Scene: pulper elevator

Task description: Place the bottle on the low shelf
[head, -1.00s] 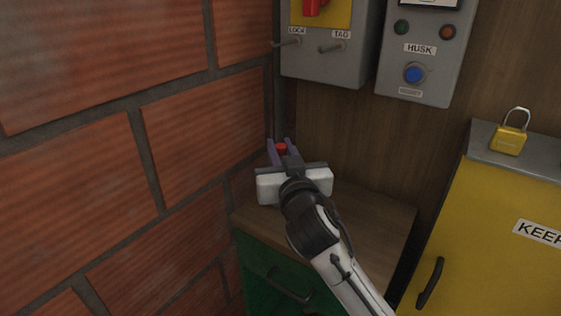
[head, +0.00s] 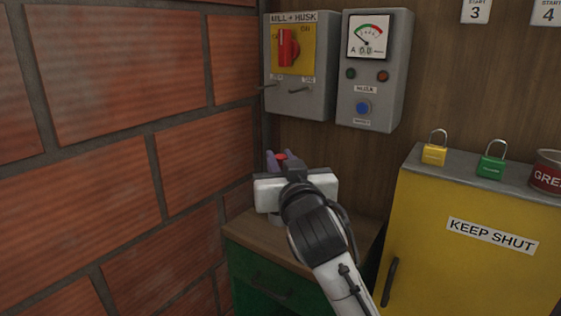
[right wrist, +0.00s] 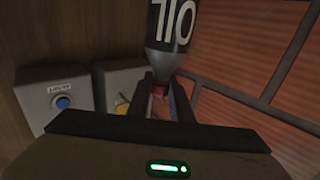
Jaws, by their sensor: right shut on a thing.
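My right gripper (head: 283,160) is shut on the neck of an oil bottle, just below the red cap (head: 281,157). In the right wrist view the bottle (right wrist: 170,30) is dark with white lettering and a grey tapered shoulder, held between the gripper's two fingers (right wrist: 163,92). In the head view the hand hides most of the bottle. The gripper is over a low green cabinet with a wooden top (head: 250,229), in the corner by the brick wall. I cannot tell whether the bottle touches that top. My left gripper is out of view.
A brick wall (head: 100,150) stands close on the left. Behind are a switch box (head: 318,65) with a red handle and a meter box (head: 375,85). On the right a yellow cabinet (head: 425,265) carries a yellow padlock (head: 433,155), a green padlock (head: 491,167) and a red can (head: 546,178).

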